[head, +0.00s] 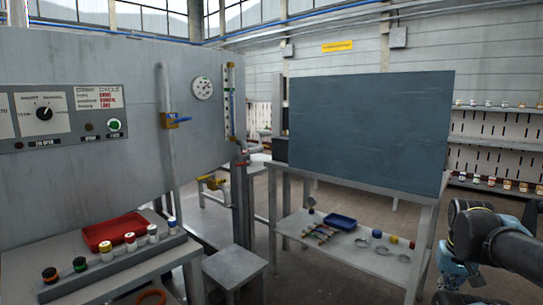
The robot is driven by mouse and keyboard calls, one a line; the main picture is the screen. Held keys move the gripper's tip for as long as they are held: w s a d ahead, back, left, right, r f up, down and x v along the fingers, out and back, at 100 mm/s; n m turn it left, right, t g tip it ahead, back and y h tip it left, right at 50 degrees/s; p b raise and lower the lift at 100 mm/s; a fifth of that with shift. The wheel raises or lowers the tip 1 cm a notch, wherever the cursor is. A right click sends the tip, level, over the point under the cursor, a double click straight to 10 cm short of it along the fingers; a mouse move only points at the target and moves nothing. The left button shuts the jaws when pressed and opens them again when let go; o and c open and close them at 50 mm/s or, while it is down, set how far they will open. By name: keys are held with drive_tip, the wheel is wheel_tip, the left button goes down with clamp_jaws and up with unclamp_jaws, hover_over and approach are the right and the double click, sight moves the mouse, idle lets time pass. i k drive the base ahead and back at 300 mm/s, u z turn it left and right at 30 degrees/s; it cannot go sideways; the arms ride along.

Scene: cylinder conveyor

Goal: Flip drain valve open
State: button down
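Several valves show on the grey machine's pipes, and I cannot tell for sure which is the drain valve. A low valve with a yellow handle (212,182) sits on a short pipe beneath the panel's right end. A blue-handled valve (180,119) with a brass body is on the vertical pipe at the panel's front. A small red fitting (244,163) is beside the sight tube. My gripper (458,282) is at the lower right, far from all of them, partly cut off by the frame's bottom. Its fingers are too unclear to tell open from shut.
A bench with a rack of capped vials (132,243) and a red tray (116,230) stands front left. A grey stool (234,267) stands below the valves. A table with a large dark board (368,131) and a blue tray (340,221) stands between my arm and the machine.

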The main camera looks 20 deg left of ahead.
sight(243, 164)
drive_tip(key=u, duration=0.45)
drive_tip(key=i, duration=1.1)
drive_tip(key=u, duration=0.8)
